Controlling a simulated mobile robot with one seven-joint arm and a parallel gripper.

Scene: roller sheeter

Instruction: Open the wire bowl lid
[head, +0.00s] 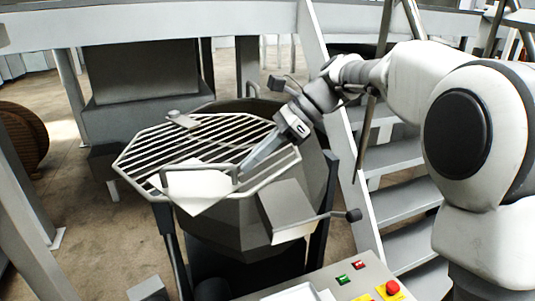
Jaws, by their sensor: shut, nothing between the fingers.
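The wire bowl lid (222,137) is a pale barred grid, and it lies across the top of the grey bowl (225,228). It looks slightly tilted. A white plate (197,187) and a thin grey bar handle (200,168) are at its near edge. My gripper (246,167) reaches down from the upper right, and its shut fingers are over the near right part of the lid, close to the right end of the handle. I cannot tell whether they touch the lid or handle. The fingers hold nothing.
A control panel (345,283) with red and green buttons is at the bottom right. A lever with a dark knob (353,215) sticks out right of the bowl. Grey stairs (395,185) stand behind my arm. Open floor (85,240) shows at left.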

